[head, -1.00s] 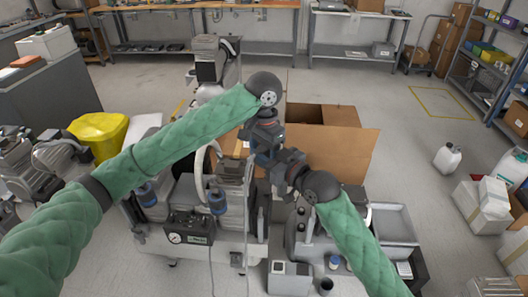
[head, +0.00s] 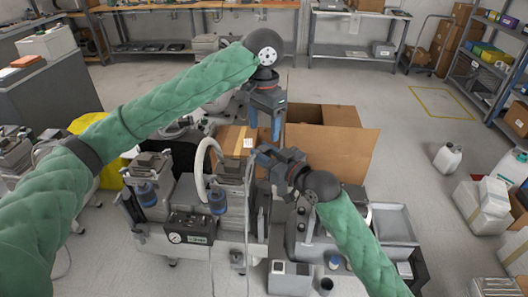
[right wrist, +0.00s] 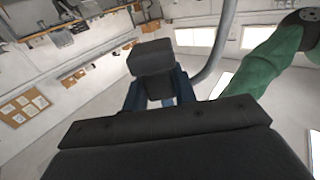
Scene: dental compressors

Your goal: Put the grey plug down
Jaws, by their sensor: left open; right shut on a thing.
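The grey plug (right wrist: 151,60) is a dark grey block in the right wrist view, held between the blue fingers of my right gripper (right wrist: 160,88). In the head view my right gripper (head: 262,158) is beside the top of the compressor unit (head: 232,172), near the cardboard box; the plug is too small to make out there. My left gripper (head: 265,128) is open and empty, pointing down above and behind the right gripper, in front of the open box.
An open cardboard box (head: 340,148) stands behind the grippers. A white hose (head: 203,155) arches over the compressor, and a pressure gauge box (head: 188,230) sits at its front. A grey tray (head: 385,222) is at the right.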

